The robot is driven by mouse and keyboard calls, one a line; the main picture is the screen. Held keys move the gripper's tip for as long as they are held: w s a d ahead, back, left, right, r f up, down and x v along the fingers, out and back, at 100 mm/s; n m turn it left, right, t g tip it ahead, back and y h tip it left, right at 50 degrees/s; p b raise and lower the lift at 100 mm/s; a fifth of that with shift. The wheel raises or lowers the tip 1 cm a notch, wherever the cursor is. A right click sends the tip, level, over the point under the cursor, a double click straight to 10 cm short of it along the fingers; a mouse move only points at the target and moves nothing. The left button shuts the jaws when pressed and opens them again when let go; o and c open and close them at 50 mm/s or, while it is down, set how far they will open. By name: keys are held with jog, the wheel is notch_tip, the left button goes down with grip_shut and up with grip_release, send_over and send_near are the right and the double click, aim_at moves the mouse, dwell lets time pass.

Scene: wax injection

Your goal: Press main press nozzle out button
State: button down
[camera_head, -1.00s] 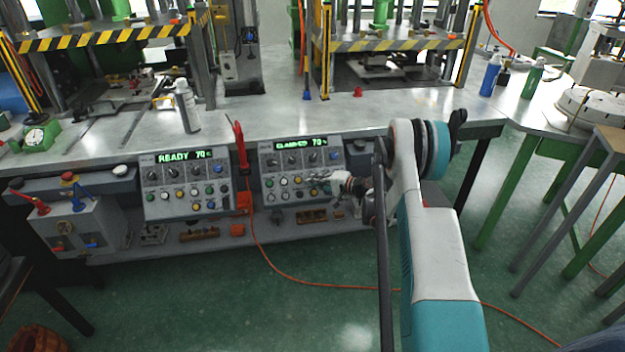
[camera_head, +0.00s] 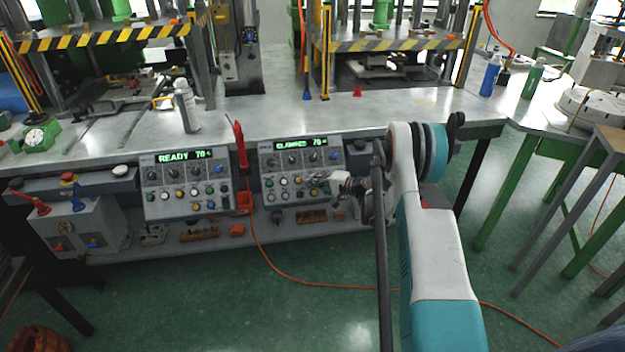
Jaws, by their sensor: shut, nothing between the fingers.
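The right control panel (camera_head: 268,158) is a grey box with a green display reading "CLAMPED 70", dark knobs, and rows of small coloured buttons. The left control panel (camera_head: 148,172) has a similar layout and reads "READY 70". My gripper (camera_head: 318,178) is shut and empty in front of the right panel, its fingers pointing left at the right side of the button rows. It hides some of the buttons there. I cannot tell whether the fingertips touch a button, and the button labels are too small to read.
A red-handled tool (camera_head: 240,146) stands between the panels. An orange hose (camera_head: 290,279) lies on the green floor. Two presses with striped guards stand behind.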

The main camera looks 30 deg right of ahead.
jog(key=shift+w+f, duration=0.25)
jog(key=shift+w, duration=0.05)
dwell(0.5)
jog(key=shift+s+r, duration=0.1)
jog(key=shift+s+a+r, duration=0.1)
jog(key=shift+s+r, duration=0.3)
jog(key=shift+s, duration=0.1)
dwell(0.4)
jog(key=s+r, duration=0.1)
jog(key=s, duration=0.1)
jog(key=s+a+r+p, duration=0.1)
jog(key=r, duration=0.1)
jog(key=shift+s+r, duration=0.15)
jog(key=shift+s, duration=0.2)
dwell(0.6)
